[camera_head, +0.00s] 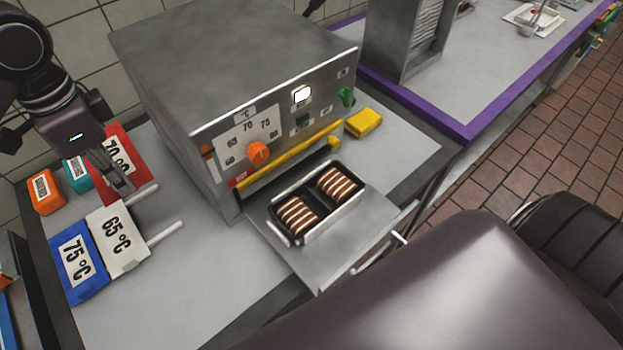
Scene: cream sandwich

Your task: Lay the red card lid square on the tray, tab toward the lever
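The red card lid (128,143), marked 70 °C, lies on the grey counter left of the machine. A pale rod-like tab (141,194) sticks out at its lower right. My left gripper (122,186) is over the lid's lower edge, its fingers close together by the tab; whether they grip the card cannot be told. The black tray (307,237) stands on a metal shelf in front of the machine and holds two rows of brown-and-cream sandwiches, uncovered. My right gripper is not in view.
A white 65 °C card (117,242) with a tab partly overlaps a blue 75 °C card (78,265). Orange (45,191) and teal (77,174) blocks lie left. The machine (230,65) stands between the cards and a yellow block (363,122). The counter's lower middle is clear.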

